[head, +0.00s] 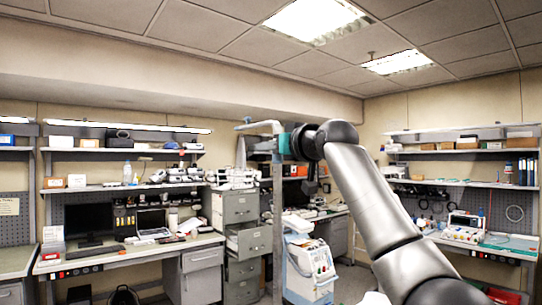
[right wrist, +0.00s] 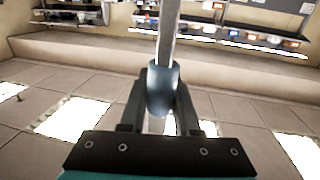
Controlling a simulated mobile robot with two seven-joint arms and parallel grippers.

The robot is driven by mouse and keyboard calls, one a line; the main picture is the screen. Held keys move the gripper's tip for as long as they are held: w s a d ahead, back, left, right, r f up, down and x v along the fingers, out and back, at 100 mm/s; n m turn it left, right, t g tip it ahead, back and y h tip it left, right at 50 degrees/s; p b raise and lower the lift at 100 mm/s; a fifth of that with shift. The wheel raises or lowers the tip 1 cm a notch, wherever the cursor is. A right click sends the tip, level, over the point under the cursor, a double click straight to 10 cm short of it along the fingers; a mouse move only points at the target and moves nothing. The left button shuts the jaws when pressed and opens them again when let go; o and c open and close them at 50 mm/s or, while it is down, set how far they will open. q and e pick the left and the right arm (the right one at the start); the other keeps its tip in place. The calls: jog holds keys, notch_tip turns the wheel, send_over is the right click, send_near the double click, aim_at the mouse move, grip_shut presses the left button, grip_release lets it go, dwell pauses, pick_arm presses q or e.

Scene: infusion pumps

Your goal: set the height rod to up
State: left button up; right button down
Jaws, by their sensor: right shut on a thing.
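The height rod (head: 277,215) is a grey upright pole near the middle of the head view. Its top bends left into a pale arm with a bluish tip (head: 241,127). My right gripper (head: 272,146) reaches it from the right, close below the bend. In the right wrist view the fingers of my right gripper (right wrist: 162,108) are shut around a blue-grey sleeve (right wrist: 162,86) on a thin metal rod (right wrist: 168,35). The lower end of the pole is cut off by the frame. My left gripper is not in view.
A white and blue medical unit (head: 311,268) stands just right of the pole. Grey filing cabinets (head: 240,207) are behind it. A bench with a monitor (head: 89,220) is at left, and another bench with equipment (head: 467,222) is at right. Air around the pole top looks clear.

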jog(key=shift+r, duration=0.2)
jog(key=c, duration=0.6)
grip_release()
jog(key=shift+f, duration=0.2)
jog(key=shift+b+v, duration=3.7)
jog(key=shift+v, duration=3.95)
jog(key=shift+a, duration=0.1)
